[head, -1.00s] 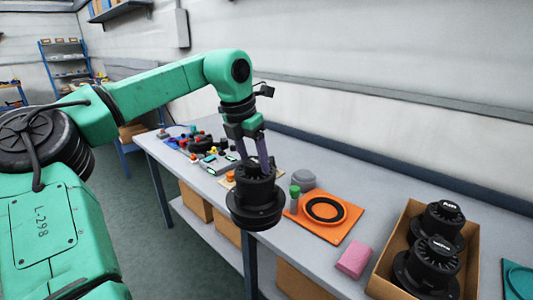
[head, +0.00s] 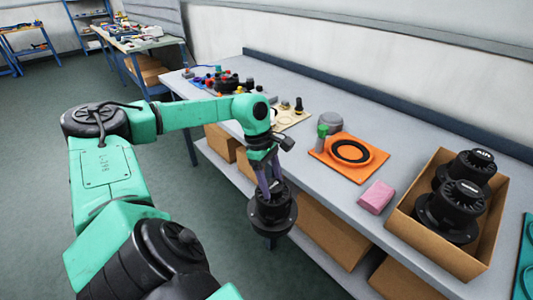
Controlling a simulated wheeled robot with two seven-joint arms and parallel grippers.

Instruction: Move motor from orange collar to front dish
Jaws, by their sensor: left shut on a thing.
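My left gripper (head: 269,180) is shut on a black finned motor (head: 272,214) and holds it upright, with its wide flange down. The motor hangs in front of the bench's front edge, clear of the tabletop. The orange collar (head: 379,161), a square orange mat with a black ring, lies empty on the bench to the right of and beyond the gripper. A teal piece (head: 525,270) shows partly at the right edge; I cannot tell whether it is the front dish. My right gripper is not in view.
A cardboard box (head: 432,245) with black motors (head: 452,205) stands on the bench at right. A pink block (head: 376,197), a green-topped bottle (head: 322,138) and a grey round piece (head: 330,122) are near the orange mat. Cartons (head: 320,232) fill the shelf below.

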